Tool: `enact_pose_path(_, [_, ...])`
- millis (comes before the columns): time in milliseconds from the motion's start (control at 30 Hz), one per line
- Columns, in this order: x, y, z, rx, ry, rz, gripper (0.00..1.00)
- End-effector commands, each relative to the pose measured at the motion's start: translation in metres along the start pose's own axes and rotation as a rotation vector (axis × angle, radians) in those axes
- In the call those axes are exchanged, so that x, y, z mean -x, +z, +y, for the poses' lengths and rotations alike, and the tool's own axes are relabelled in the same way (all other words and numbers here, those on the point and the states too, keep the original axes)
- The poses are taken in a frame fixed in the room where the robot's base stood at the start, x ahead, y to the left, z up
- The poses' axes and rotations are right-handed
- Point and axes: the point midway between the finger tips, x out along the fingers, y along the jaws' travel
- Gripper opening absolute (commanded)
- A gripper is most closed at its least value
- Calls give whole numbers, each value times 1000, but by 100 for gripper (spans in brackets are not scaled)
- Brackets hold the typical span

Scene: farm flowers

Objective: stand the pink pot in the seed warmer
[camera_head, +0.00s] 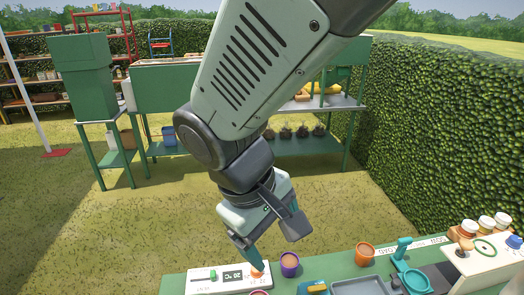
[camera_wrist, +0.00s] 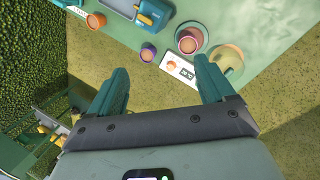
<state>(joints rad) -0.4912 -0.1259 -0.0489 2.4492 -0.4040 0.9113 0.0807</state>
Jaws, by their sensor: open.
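A pot with a pinkish rim, seemingly the pink pot (camera_wrist: 188,41), stands on the green table in the wrist view. Only a sliver of its rim (camera_head: 259,292) shows at the bottom edge of the head view. A white panel with a green slider, a 20 °C display and an orange knob, seemingly part of the seed warmer (camera_head: 205,288), lies at the table's far left. Part of it shows in the wrist view (camera_wrist: 185,73). My gripper (camera_head: 270,255) is open and empty above the far table edge. Its fingers (camera_wrist: 161,82) stand apart from the pot.
A purple pot (camera_head: 290,265) and an orange pot (camera_head: 364,254) stand to the right of the panel. A grey tray (camera_head: 358,288) lies farther right. A pale, round, clear-looking thing (camera_wrist: 232,56) is beside the panel in the wrist view. Grass lies beyond the table.

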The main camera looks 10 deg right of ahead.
Motion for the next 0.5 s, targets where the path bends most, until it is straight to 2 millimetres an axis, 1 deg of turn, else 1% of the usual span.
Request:
enact_pose_path(33, [16, 10, 11, -107, -32, 66, 82])
enact_pose_path(100, [34, 23, 21, -234, -73, 147, 82])
enact_pose_path(200, [58, 41, 31, -395, -116, 262, 82])
enact_pose_path(300, [77, 56, 37, -517, -139, 363, 82])
enact_pose_path(400, [91, 66, 39, -597, -150, 436, 82])
enact_pose_path(500, [98, 72, 40, -638, -155, 475, 82])
